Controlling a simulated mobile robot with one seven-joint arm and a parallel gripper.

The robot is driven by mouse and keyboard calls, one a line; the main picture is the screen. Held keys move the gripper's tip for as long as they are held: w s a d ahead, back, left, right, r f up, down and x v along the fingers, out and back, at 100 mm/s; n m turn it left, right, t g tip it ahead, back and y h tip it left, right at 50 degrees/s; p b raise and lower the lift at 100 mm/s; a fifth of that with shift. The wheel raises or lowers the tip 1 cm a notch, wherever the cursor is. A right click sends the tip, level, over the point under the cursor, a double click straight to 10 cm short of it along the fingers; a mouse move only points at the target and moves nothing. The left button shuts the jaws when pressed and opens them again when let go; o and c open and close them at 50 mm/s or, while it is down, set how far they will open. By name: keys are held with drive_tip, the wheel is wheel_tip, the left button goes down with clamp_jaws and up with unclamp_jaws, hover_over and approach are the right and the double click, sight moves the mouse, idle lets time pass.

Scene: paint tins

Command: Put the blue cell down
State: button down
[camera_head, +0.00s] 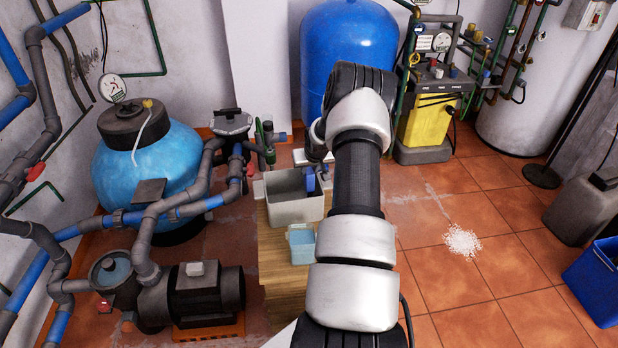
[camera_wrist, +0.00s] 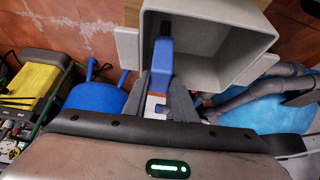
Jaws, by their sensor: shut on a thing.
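The blue cell (camera_wrist: 160,58) is held between the two fingers of my gripper (camera_wrist: 160,88) in the wrist view. Its blue body reaches in front of the open grey bin (camera_wrist: 245,75), and a white and orange part shows lower between the fingers. In the head view the blue cell (camera_head: 309,180) shows at the right side of the grey bin (camera_head: 295,212), at or just inside its rim. I cannot tell whether it touches the bin. My gripper is mostly hidden behind my arm there.
The bin stands on a wooden stand (camera_head: 285,295), with a small light-blue container (camera_head: 301,246) in front of it. A blue tank (camera_head: 345,45) and a yellow machine (camera_head: 430,115) stand behind. Pipes and a pump (camera_head: 205,295) fill the left. Tiled floor is open at right.

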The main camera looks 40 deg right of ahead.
drive_tip(key=shift+f, duration=1.15)
drive_tip(key=shift+f+b, duration=0.25)
drive_tip(key=shift+b, duration=0.15)
drive_tip(key=c, duration=1.5)
unclamp_jaws()
drive_tip(key=shift+o, duration=0.2)
drive_tip(key=shift+r, duration=0.1)
drive_tip(key=shift+r+p, duration=0.3)
drive_tip(key=shift+p, duration=0.15)
drive_tip(key=p+v, duration=0.2)
drive_tip(key=v, duration=0.9)
drive_tip(key=shift+s+r, duration=0.3)
drive_tip(key=shift+s, duration=0.05)
drive_tip(key=shift+a, duration=0.1)
